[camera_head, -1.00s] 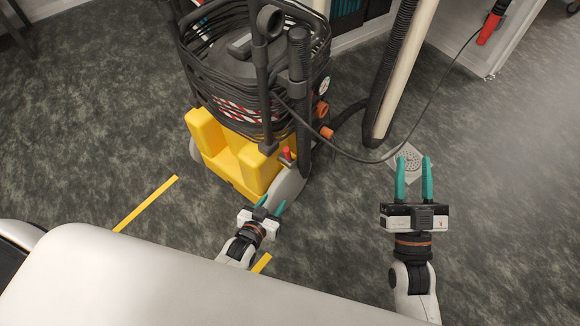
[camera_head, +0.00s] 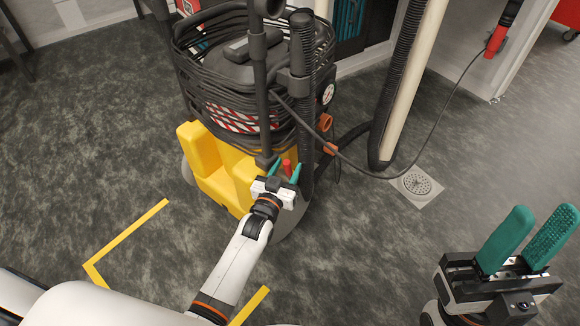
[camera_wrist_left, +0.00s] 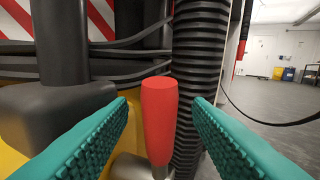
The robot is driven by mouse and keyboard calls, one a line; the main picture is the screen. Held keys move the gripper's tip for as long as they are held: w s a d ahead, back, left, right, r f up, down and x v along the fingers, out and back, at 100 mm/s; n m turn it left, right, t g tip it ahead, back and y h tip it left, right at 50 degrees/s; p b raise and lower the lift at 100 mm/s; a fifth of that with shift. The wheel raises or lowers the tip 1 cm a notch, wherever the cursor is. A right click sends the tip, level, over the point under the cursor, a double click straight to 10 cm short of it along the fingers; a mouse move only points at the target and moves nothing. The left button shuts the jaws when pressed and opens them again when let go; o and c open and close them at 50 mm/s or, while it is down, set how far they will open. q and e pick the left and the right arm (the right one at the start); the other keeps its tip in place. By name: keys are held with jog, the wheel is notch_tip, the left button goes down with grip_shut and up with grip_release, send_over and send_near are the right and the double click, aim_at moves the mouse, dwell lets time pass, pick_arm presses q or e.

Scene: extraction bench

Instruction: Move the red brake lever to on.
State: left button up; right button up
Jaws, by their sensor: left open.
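The red brake lever (camera_head: 287,166) stands low on the yellow and black extraction machine, beside its wheel. In the left wrist view the lever's red grip (camera_wrist_left: 159,118) stands nearly upright on a pale metal stem. My left gripper (camera_head: 285,172) is at the lever, open, with one green finger on each side of the grip and a visible gap on both sides. My right gripper (camera_head: 528,240) is open and empty above the floor at the lower right, far from the lever.
The machine's yellow body (camera_head: 220,180) and coiled black hoses (camera_head: 250,85) are close to my left gripper. A ribbed hose (camera_wrist_left: 198,80) rises just behind the lever. A drain cover (camera_head: 417,184) and yellow floor tape (camera_head: 135,230) lie on otherwise clear floor.

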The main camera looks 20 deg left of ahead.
pick_arm(q)
jog(key=shift+w+d+b, duration=0.1)
jog(key=shift+w+b, duration=0.2)
jog(key=shift+w, duration=1.1)
jog(key=shift+c, duration=0.6)
grip_shut()
